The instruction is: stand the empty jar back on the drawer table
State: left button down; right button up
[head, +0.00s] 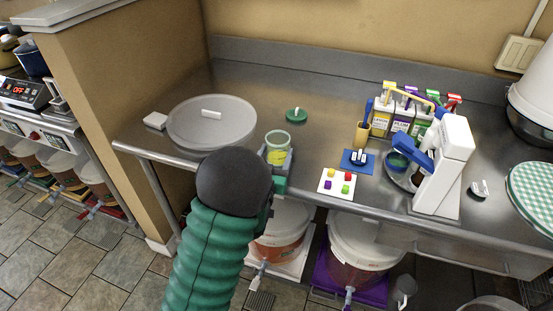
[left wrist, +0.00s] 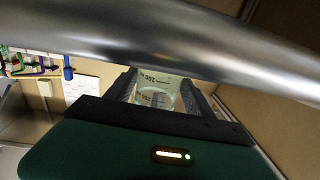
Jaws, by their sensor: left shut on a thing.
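The empty jar (head: 279,140) is clear with a pale green rim and a yellowish label, at the front edge of the drawer table (head: 325,115). My left gripper (head: 280,158) is shut on the jar, which looks upright. In the left wrist view the jar (left wrist: 156,88), with printed volume marks, sits between the two fingers (left wrist: 155,98). A shiny metal rail (left wrist: 160,45) crosses that view and hides part of the jar. I cannot tell whether the jar's base touches the tabletop. My right gripper is not in view.
A green lid (head: 296,115) lies behind the jar. A large round lid (head: 211,122) is to its left. A white card with coloured squares (head: 340,183), a blue tray (head: 357,160) and a white machine (head: 445,165) stand right. Buckets (head: 365,245) sit below. Bare metal shows between them.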

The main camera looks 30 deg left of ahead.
pick_arm(q)
jog(key=shift+a+f, duration=0.1)
jog(key=shift+a, duration=0.15)
jog(key=c, duration=0.6)
grip_release()
jog(key=shift+s, duration=0.1)
jog(key=shift+o, duration=1.2)
jog(key=shift+d, duration=0.15)
jog(key=shift+d+r, duration=0.2)
jog(key=shift+d, duration=0.3)
jog(key=shift+s+a, duration=0.1)
jog(key=v, duration=0.5)
jog(key=shift+s+a+f, duration=0.1)
jog(key=shift+a+f, duration=0.05)
jog(key=shift+a, duration=0.1)
jog(key=p+v, duration=0.6)
jog(key=p, duration=0.4)
jog(key=shift+s+d+p, duration=0.2)
jog(key=shift+s+p, duration=0.05)
jog(key=shift+p, duration=0.05)
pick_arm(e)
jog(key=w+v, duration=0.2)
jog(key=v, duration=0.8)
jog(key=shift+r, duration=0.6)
